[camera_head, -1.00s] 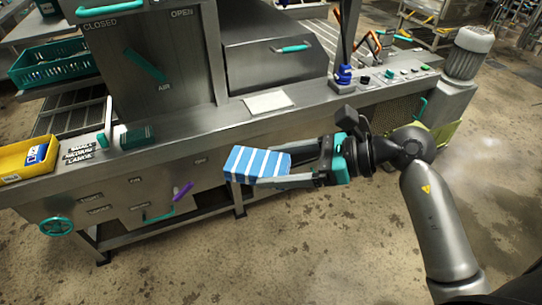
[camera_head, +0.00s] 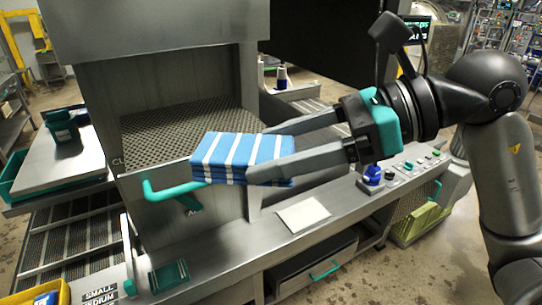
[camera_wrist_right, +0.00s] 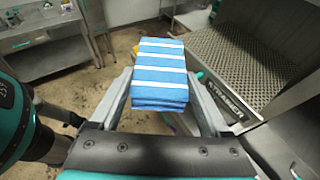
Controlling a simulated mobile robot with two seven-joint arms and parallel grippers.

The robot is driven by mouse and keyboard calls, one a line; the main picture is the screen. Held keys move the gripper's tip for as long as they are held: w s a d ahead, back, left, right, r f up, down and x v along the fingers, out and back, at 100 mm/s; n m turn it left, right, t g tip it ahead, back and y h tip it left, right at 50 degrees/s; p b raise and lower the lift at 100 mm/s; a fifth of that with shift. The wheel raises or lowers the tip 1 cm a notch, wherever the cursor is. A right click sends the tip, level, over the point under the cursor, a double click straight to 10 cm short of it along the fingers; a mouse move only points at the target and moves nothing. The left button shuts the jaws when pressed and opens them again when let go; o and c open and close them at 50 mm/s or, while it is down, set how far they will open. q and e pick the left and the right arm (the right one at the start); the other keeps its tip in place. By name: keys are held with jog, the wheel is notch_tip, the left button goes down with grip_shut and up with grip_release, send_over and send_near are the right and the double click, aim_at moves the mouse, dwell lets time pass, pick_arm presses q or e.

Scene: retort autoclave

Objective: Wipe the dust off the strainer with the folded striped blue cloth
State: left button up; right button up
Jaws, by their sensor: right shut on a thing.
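My right gripper (camera_head: 275,153) is shut on the folded striped blue cloth (camera_head: 238,152), a thick blue pad with white stripes. The cloth also shows between the fingers in the right wrist view (camera_wrist_right: 160,72). A dark perforated metal surface (camera_head: 175,130), which seems to be the strainer, lies in the open recess of the steel machine. In the head view the cloth overlaps its front right part; in the right wrist view the surface (camera_wrist_right: 235,65) lies right of the cloth, apparently apart from it. I cannot make out dust on it. My left gripper is not in view.
A teal bar handle (camera_head: 175,190) crosses the machine front below the recess. Steel walls (camera_head: 252,95) bound the recess at the sides and back. A ledge with a white sheet (camera_head: 303,214) and a blue knob (camera_head: 372,174) lies below the gripper. A yellow bin (camera_head: 55,291) sits at lower left.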

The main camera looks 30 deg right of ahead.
jog(key=shift+w+a+r, duration=0.1)
jog(key=shift+r, duration=0.15)
jog(key=shift+w+p, duration=0.45)
jog(key=shift+p, duration=0.15)
jog(key=w+f+p, duration=0.1)
jog(key=w, duration=0.7)
jog(key=w+f+p, duration=0.1)
jog(key=w, duration=0.7)
jog(key=w+f+p, duration=0.1)
jog(key=w+p, duration=0.1)
jog(key=w, duration=0.6)
jog(key=shift+w+a+f, duration=0.1)
jog(key=shift+w+a, duration=0.25)
